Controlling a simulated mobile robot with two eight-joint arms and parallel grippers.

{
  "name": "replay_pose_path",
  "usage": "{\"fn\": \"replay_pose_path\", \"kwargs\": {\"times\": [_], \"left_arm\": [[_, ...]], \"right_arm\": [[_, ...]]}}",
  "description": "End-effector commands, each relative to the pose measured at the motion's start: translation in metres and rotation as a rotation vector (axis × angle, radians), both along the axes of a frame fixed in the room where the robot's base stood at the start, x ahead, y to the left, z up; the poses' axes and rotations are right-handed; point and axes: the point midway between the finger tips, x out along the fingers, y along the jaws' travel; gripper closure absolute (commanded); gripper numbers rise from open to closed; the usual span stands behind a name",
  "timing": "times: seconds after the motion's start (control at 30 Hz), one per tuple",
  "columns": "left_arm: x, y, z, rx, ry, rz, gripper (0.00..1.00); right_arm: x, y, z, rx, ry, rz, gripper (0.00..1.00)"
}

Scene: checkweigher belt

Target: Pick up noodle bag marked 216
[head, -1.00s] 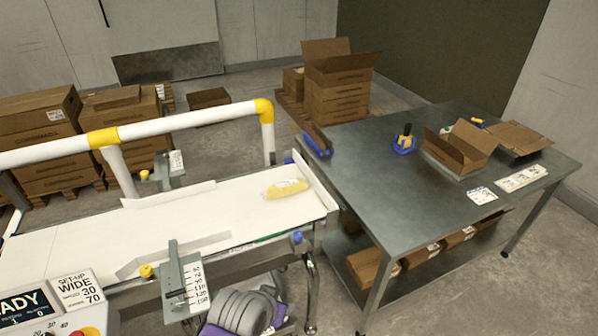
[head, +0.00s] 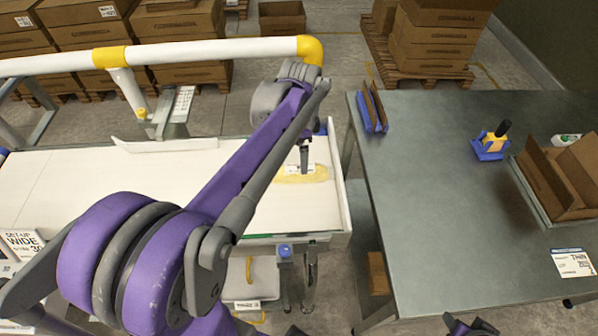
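The noodle bag (head: 318,175), yellow with a white label, lies on the white belt (head: 270,213) close to its right end. Its marking is too small to read. My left arm reaches across the belt from the lower left. My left gripper (head: 303,168) points down at the bag, right over its middle. The fingertips are small and partly hidden, so I cannot tell their gap or whether they touch the bag. A small part of what looks like my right gripper (head: 470,326) shows at the bottom edge, right of centre, away from the bag.
A low end wall (head: 336,190) borders the belt's right end. A white and yellow rail (head: 220,50) runs behind the belt. A steel table (head: 430,200) stands to the right, with a blue holder (head: 490,147) and an open carton (head: 562,180). Its middle is clear.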

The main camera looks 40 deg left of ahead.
Motion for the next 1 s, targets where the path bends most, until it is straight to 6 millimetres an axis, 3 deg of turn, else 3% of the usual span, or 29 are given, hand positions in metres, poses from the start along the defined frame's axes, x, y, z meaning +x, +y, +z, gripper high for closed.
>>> {"fn": "replay_pose_path", "kwargs": {"times": [0.03, 0.2, 1.0], "left_arm": [[0.002, 0.008, -0.009, -0.004, 0.021, -0.026, 0.00], [0.008, 0.019, -0.017, -0.013, 0.048, -0.083, 0.00], [0.013, 0.017, -0.114, -0.013, 0.048, -0.087, 0.00]], "right_arm": [[-0.003, 0.000, -0.008, 0.000, 0.006, 0.000, 0.50], [-0.003, 0.000, -0.009, 0.000, 0.007, 0.000, 0.50], [-0.004, 0.000, -0.010, 0.000, 0.008, 0.000, 0.50]]}}
